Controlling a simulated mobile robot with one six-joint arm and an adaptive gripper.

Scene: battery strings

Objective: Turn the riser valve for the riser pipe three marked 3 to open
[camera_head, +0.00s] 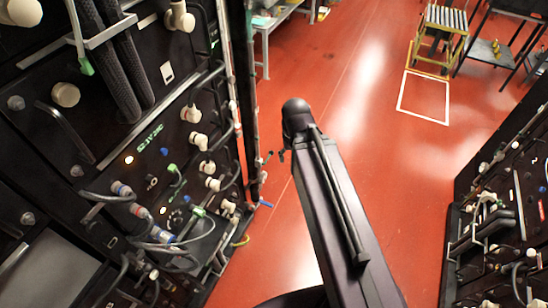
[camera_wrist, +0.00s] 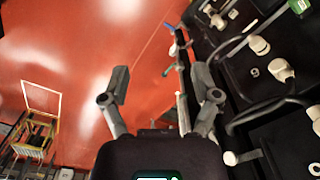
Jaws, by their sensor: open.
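My gripper (camera_wrist: 161,82) is open and empty in the wrist view, its two fingers spread wide. A slim upright pipe with small coloured handles runs beside the black cabinet. In the wrist view a teal handle (camera_wrist: 168,70) shows between the fingers, with a blue handle (camera_wrist: 171,27) farther up. I cannot tell whether the gripper touches any handle. In the head view the pipe (camera_head: 254,110) stands at the cabinet's edge, with a blue handle (camera_head: 265,204) low down. No number 3 mark is legible, so I cannot tell which handle belongs to riser pipe three.
The black battery cabinet (camera_head: 150,110) with cables and pale knobs fills the left. Another cabinet (camera_head: 500,215) stands at the right. The red floor (camera_head: 345,100) between them is open. A yellow roller stand (camera_head: 443,28) stands at the back right.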

